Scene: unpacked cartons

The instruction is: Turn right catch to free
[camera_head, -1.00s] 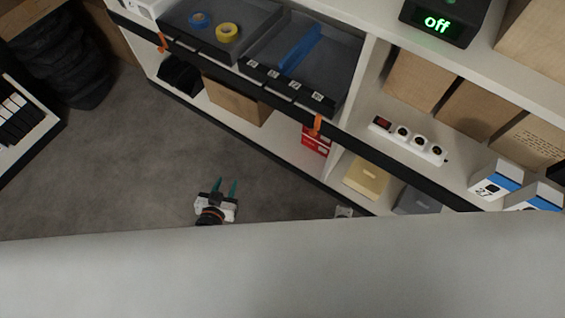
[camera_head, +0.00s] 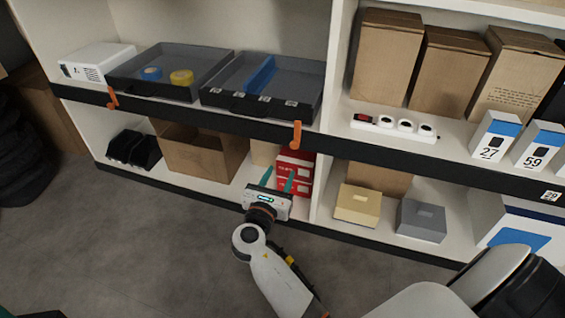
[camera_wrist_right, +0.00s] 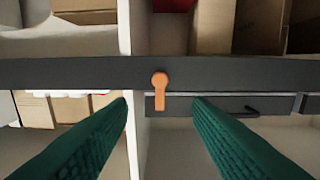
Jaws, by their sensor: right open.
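The right catch (camera_head: 296,135) is a small orange lever on the dark shelf edge, beside the front right corner of the right tray (camera_head: 225,101). In the head view its lever points up from its round end. In the right wrist view, which looks upside down, the catch (camera_wrist_right: 160,90) appears between the fingertips, lever pointing down in the picture. My right gripper (camera_head: 278,174) is open and empty, below the catch in the head view, its two green fingers apart and not visibly touching it.
Another orange catch (camera_head: 112,98) sits further left on the same edge. The left tray (camera_head: 125,88) holds blue and yellow tape rolls. Red boxes (camera_head: 296,165) and cartons stand on the lower shelf. A power strip (camera_head: 394,128) lies to the right.

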